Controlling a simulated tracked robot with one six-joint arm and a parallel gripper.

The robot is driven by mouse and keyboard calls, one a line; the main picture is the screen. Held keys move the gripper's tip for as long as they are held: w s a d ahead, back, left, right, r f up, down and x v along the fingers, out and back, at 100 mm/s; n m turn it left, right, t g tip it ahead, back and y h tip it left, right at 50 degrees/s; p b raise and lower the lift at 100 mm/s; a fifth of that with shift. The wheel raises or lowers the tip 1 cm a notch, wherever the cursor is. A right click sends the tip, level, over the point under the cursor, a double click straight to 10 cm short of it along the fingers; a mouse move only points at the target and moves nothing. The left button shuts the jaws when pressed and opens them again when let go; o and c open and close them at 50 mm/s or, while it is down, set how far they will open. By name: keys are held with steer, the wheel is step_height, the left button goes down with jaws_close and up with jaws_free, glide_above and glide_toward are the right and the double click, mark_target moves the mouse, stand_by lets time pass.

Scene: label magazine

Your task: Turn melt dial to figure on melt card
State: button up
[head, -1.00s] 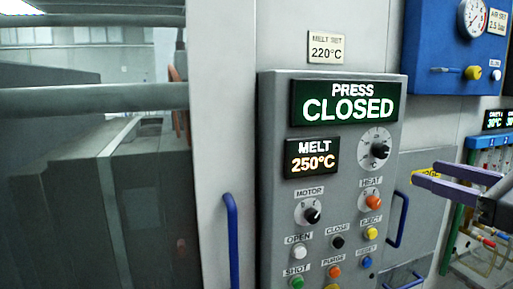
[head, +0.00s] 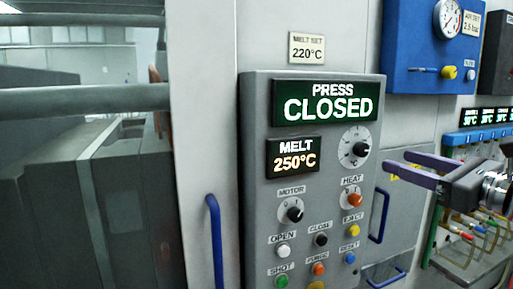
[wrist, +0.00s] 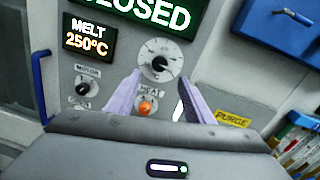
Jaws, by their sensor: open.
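The melt dial is a black knob (head: 360,149) on a pale round scale at the right of the grey control panel (head: 258,190). It also shows in the wrist view (wrist: 158,62), straight ahead beyond the fingertips. The melt card (head: 307,47) above the panel reads "MELT SET 220°C". The melt display (head: 293,156) reads 250°C. My gripper (head: 394,170) is open and empty, to the right of the dial and apart from it. In the wrist view its two purple fingers (wrist: 157,95) point toward the dial, with the orange HEAT knob between them.
A press display (head: 324,101) reads "PRESS CLOSED". MOTOR and HEAT (head: 354,198) knobs and several push buttons sit below the dial. A blue handle (head: 214,255) is left of the panel, another (head: 380,215) right. A blue air box (head: 432,55) hangs upper right.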

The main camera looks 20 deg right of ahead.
mark_target(364, 150)
steer(key=shift+w+a, duration=0.2)
steer(key=shift+w, duration=2.3)
steer(key=shift+w+a, duration=0.2)
steer(key=shift+w, duration=2.3)
steer(key=shift+a, duration=0.1)
steer(key=c, duration=1)
